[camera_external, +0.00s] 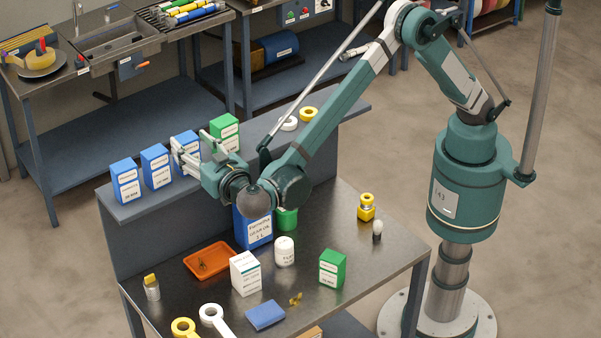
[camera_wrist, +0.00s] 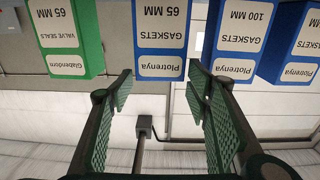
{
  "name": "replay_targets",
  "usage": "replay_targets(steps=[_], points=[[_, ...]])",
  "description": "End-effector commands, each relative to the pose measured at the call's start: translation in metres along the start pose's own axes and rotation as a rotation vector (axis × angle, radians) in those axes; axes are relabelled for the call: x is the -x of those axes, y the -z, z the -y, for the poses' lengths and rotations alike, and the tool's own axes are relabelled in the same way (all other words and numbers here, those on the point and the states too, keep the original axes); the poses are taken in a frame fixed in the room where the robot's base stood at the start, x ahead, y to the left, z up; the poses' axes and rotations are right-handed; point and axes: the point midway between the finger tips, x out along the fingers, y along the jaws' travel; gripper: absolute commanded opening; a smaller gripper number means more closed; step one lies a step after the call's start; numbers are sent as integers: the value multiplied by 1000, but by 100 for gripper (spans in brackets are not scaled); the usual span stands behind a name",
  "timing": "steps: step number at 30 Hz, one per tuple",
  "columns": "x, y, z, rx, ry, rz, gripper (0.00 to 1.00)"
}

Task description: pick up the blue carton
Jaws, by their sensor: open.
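Three blue cartons with white labels stand upright in a row on the raised shelf: left (camera_external: 125,180), middle (camera_external: 155,166) and right (camera_external: 187,141). The right one is partly hidden by my gripper (camera_external: 194,149). In the wrist view, which looks upside down, a blue carton labelled "GASKETS 65 MM" (camera_wrist: 160,40) lies ahead, between the directions of my open fingers (camera_wrist: 160,92). Another, "GASKETS 100 MM" (camera_wrist: 240,40), stands to its right, with a third (camera_wrist: 298,45) at the edge. My gripper is empty. A blue "GEAR OIL" container (camera_external: 253,229) stands on the table below.
A green carton (camera_external: 224,131) stands on the shelf (camera_external: 150,203) beside the right blue carton. The table holds an orange tray (camera_external: 208,262), white carton (camera_external: 245,272), white jar (camera_external: 284,251), green carton (camera_external: 332,267) and flat blue block (camera_external: 265,315). Rings lie at the shelf's right end.

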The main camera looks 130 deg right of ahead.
Motion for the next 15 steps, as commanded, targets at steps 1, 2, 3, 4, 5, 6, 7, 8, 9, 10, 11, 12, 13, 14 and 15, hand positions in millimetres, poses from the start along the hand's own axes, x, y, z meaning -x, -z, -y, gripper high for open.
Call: replay_targets(steps=[1, 2, 3, 4, 5, 6, 7, 8, 9, 10, 11, 12, 13, 14, 15], points=[[-6, 0, 0, 0, -1, 0, 49], [-9, 0, 0, 0, -1, 0, 49], [-14, -1, 0, 0, 0, 0, 49], [-18, -1, 0, 0, 0, 0, 49], [-21, -2, 0, 0, -1, 0, 49], [-26, -2, -1, 0, -1, 0, 49], [-29, -2, -1, 0, -1, 0, 49], [-32, -2, -1, 0, -1, 0, 49], [-35, -2, 0, 0, -1, 0, 49], [-36, -2, 0, 0, 0, 0, 49], [-38, -2, 0, 0, 0, 0, 49], [-39, -2, 0, 0, 1, 0, 49], [-40, -2, 0, 0, 1, 0, 49], [-40, -2, 0, 0, 1, 0, 49], [-40, -2, 0, 0, 1, 0, 49]])
